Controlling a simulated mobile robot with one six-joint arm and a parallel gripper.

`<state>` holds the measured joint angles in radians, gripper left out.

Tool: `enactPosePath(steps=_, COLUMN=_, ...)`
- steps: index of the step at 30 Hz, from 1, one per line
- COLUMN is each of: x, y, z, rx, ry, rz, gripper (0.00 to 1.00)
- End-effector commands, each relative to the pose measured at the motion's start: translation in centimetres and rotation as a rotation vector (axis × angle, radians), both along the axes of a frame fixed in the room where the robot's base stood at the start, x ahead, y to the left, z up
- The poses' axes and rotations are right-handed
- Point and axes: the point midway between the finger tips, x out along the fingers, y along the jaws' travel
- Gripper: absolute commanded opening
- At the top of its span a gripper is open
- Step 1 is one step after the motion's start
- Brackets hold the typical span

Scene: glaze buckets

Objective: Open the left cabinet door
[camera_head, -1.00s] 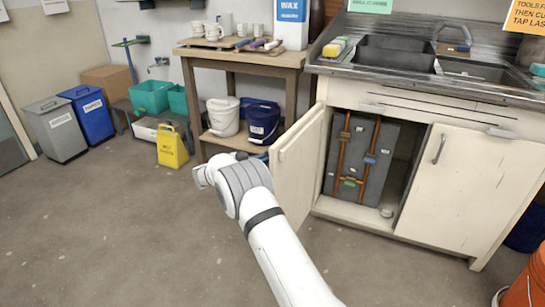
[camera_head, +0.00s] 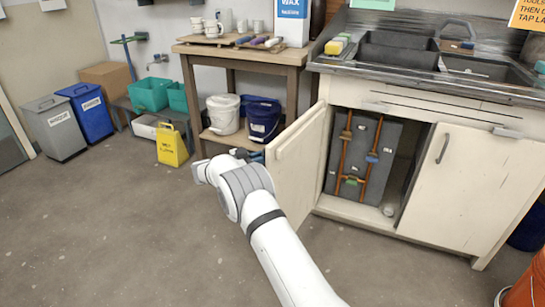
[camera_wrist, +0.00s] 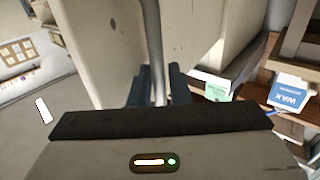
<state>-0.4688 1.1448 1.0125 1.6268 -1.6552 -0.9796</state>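The left cabinet door (camera_head: 296,160) is cream and stands swung wide open, out from the cabinet under the sink. The dark cabinet interior shows a grey panel (camera_head: 358,180) with copper pipes. The right cabinet door (camera_head: 468,190) is closed. My gripper is by the outer face of the left door, mostly hidden behind my wrist in the head view. In the wrist view, my gripper's two dark fingers (camera_wrist: 160,85) stand on either side of a grey bar handle (camera_wrist: 154,45), close against it. The fingertips' exact contact is hard to see.
A wooden table (camera_head: 240,50) with mugs stands left of the cabinet, a white bucket (camera_head: 223,115) and a blue bucket (camera_head: 263,120) on its lower shelf. An orange bucket (camera_head: 528,285) is at bottom right.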

Motion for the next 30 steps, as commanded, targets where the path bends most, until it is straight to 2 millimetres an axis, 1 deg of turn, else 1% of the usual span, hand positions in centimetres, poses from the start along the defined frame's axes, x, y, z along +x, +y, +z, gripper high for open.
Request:
enactPosePath(steps=2, x=-0.1, y=0.2, z=0.0, rx=0.0, ry=0.0, rz=0.0, gripper=0.17)
enactPosePath(steps=5, x=-0.4, y=1.1, z=0.1, rx=-0.001, ry=0.001, rz=0.003, gripper=0.17)
enactPosePath(steps=12, x=-2.0, y=4.9, z=0.2, rx=0.0, ry=0.0, rz=0.004, gripper=0.17)
enactPosePath(steps=15, x=-2.5, y=6.1, z=0.1, rx=0.0, ry=0.001, rz=0.002, gripper=0.17)
enactPosePath(steps=18, x=-2.9, y=7.0, z=0.0, rx=0.0, ry=0.0, rz=0.001, gripper=0.17)
enactPosePath(steps=22, x=-3.1, y=7.3, z=0.0, rx=0.0, ry=0.0, rz=0.0, gripper=0.17)
enactPosePath(steps=28, x=-3.1, y=7.3, z=0.0, rx=0.0, ry=0.0, rz=0.0, gripper=0.17)
enactPosePath(steps=30, x=-2.9, y=7.2, z=0.3, rx=0.001, ry=-0.003, rz=0.005, gripper=0.17)
